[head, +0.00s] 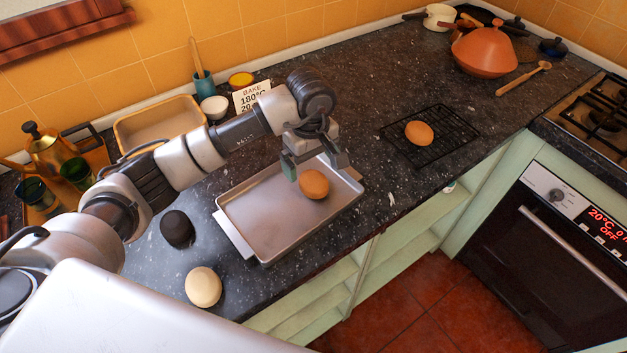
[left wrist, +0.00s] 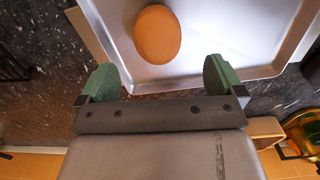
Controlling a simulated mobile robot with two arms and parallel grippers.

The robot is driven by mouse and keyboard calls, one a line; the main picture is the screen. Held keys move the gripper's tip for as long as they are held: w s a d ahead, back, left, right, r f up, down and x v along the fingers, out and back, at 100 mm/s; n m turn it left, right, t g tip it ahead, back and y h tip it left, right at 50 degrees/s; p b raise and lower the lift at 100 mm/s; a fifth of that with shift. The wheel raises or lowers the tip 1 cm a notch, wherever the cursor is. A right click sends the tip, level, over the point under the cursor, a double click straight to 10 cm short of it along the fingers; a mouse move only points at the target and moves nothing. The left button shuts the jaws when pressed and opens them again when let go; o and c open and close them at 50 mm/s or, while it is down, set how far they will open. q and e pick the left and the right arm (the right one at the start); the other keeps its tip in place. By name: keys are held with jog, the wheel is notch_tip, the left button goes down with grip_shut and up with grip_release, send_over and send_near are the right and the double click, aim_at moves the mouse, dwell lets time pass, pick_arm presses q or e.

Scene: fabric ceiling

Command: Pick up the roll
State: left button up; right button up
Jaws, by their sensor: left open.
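A golden-brown roll (head: 314,184) sits in the metal baking tray (head: 245,222), toward its right end. In the left wrist view the roll (left wrist: 158,35) lies ahead of the fingertips, roughly centred between their lines and not between the pads. My left gripper (head: 316,164) is open and empty at the tray's back side, close to the roll; its green-tipped fingers (left wrist: 161,76) are spread in the left wrist view. Another brown roll (head: 419,133) is on a black wire rack (head: 455,145). A pale roll (head: 203,286) and a blackened roll (head: 177,228) are on the counter. My right gripper is not in view.
A small sign reading BAKE 180°C (head: 250,96) stands behind my arm, near a white bowl (head: 214,107) and a beige dish (head: 135,125). An orange tagine (head: 484,50) and wooden spoon (head: 522,80) are at the back right. Counter between tray and rack is clear.

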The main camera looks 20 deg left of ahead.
aim_at(314, 176)
pick_arm(q)
jog(key=shift+d+f+p, duration=0.15)
jog(key=shift+f+p, duration=0.25)
jog(key=shift+f, duration=0.25)
jog(key=f, duration=0.1)
jog(key=f+p, duration=0.1)
jog(key=f, duration=0.1)
jog(key=shift+s+d+f, duration=0.15)
jog(key=shift+d+f, duration=0.05)
jog(key=shift+f, duration=0.5)
jog(key=shift+c, duration=0.3)
jog(key=c, duration=1)
